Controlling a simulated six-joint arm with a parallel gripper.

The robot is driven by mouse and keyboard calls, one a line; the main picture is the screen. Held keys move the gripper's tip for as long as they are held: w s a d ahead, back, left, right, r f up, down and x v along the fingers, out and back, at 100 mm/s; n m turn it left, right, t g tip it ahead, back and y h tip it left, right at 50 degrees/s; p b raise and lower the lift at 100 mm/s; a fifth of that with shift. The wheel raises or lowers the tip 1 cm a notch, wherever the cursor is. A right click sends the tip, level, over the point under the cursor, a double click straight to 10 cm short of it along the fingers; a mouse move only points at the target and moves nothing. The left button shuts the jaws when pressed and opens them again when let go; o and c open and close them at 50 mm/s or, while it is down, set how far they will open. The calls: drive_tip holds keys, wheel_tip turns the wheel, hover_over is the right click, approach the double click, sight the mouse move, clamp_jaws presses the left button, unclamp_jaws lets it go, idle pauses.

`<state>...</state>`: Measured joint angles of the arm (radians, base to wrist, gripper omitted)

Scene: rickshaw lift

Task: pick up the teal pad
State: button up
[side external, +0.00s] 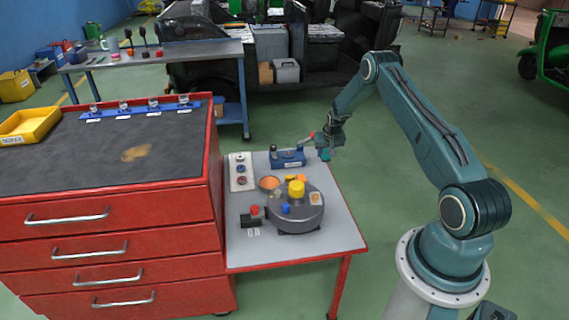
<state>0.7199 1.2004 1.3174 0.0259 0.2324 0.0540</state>
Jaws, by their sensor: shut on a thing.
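My gripper (326,147) is over the far right edge of the small grey table (265,248), pointing down. It is shut on the teal pad (325,155), a small teal piece showing at the fingertips. The pad is partly hidden by the fingers. I cannot tell from this view whether it touches the table or hangs above it.
A blue box (287,158) with a red-tipped lever (307,139) stands just left of my gripper. A round grey fixture (285,220) with a yellow knob (296,188) sits mid-table. A red drawer cabinet (110,235) stands left. The table's front right is clear.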

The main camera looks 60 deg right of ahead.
sight(325, 153)
wheel_tip(325, 153, up, 7)
drive_tip(key=shift+r, duration=0.15)
idle(0.6)
drive_tip(key=shift+o, duration=1.4)
drive_tip(key=shift+c, duration=1)
drive_tip(key=shift+s+a+f+n, duration=0.2)
drive_tip(key=shift+a+n, duration=0.15)
drive_tip(key=shift+a, duration=0.05)
drive_tip(key=shift+s+a+f+n, duration=0.15)
drive_tip(key=shift+a+n, duration=0.2)
drive_tip(key=s+a+f+n+y, duration=0.1)
drive_tip(key=s+a+n+y, duration=0.2)
drive_tip(key=a+n, duration=0.5)
drive_tip(key=s+a+f+n+y, duration=0.1)
drive_tip(key=s+a+n+y, duration=0.2)
drive_tip(key=s+a+n, duration=0.2)
drive_tip(key=a+n, duration=0.3)
drive_tip(key=a, duration=0.3)
drive_tip(key=shift+a+n, duration=0.3)
drive_tip(key=shift+a, duration=0.1)
drive_tip(key=shift+s+f, duration=0.1)
drive_tip(key=shift+f, duration=0.1)
